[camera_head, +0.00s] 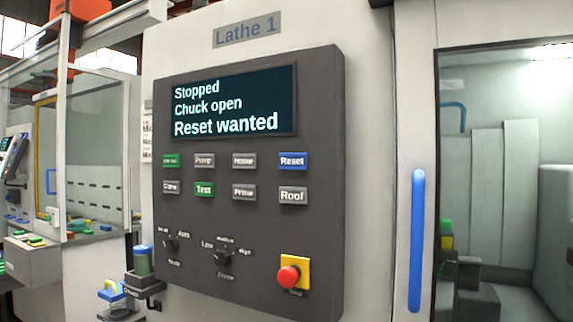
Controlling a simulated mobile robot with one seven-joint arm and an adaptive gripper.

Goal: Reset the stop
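The control panel (170,280) of Lathe 1 is a dark grey box on the white machine front. Its screen (232,102) reads "Stopped", "Chuck open", "Reset wanted". The blue Reset button (293,161) is at the right end of the upper button row. The red stop knob (288,276) sits on a yellow plate (298,262) at the lower right of the panel. I cannot tell whether the knob is pressed in. My gripper is not in view.
Below are grey and green buttons, including Test (204,190), and two rotary switches (221,258). A blue vertical handle (417,240) stands right of the panel, by a window into the machine.

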